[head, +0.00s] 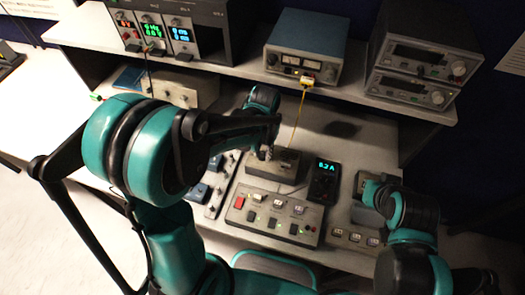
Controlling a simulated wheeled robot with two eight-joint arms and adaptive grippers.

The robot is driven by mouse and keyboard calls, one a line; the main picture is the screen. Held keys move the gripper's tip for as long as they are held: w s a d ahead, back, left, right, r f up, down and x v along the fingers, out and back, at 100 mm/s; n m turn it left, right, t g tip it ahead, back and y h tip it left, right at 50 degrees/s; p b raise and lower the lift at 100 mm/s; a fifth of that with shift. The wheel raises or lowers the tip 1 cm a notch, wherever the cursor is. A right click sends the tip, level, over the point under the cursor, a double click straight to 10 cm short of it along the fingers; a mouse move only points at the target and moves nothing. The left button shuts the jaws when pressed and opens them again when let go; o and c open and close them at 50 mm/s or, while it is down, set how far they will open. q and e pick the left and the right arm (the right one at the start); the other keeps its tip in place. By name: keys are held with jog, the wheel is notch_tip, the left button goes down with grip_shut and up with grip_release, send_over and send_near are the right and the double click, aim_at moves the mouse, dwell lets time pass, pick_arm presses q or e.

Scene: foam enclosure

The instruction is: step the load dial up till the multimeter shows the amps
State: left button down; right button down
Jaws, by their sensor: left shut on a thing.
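A grey load box (288,170) sits on the bench in the middle of the head view. My left arm reaches over it, and my left gripper (266,153) is shut at the box's top left, on the load dial. The dial itself is mostly hidden by the gripper. The dark multimeter (323,181) stands just right of the load box. Its lit cyan display reads about 8.2 A; the first digit is small and hard to tell. My right arm is at the lower right, and its gripper cannot be made out.
A panel with a red switch and several small switches (273,215) lies in front of the load box. A shelf (240,70) above the bench carries a power supply (160,30), a blue meter unit (304,48) and stacked instruments (425,55). A yellow cable (298,115) hangs down behind the load box.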

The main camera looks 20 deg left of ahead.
pick_arm(q)
jog(key=c, duration=1.3)
grip_release()
jog(key=shift+o, duration=0.2)
notch_tip(320, 180, up, 12)
jog(key=shift+d, duration=0.15)
jog(key=t+b, duration=0.4)
send_near(263, 154)
jog(key=s+a+r, duration=0.2)
jog(key=s+a, duration=0.1)
jog(key=shift+s+a+f+n+t+b, duration=0.25)
jog(key=shift+s+a+f+t, duration=0.1)
jog(key=shift+s+f+t, duration=0.25)
jog(key=shift+s+a+f+n+t+b, duration=0.25)
jog(key=shift+s+a+f+n+t, duration=0.15)
jog(key=shift+s, duration=0.3)
jog(key=shift+s+a+f+n+t+b, duration=0.15)
jog(key=shift+s+a+f+t+b, duration=0.1)
jog(key=shift+s+f+t, duration=0.3)
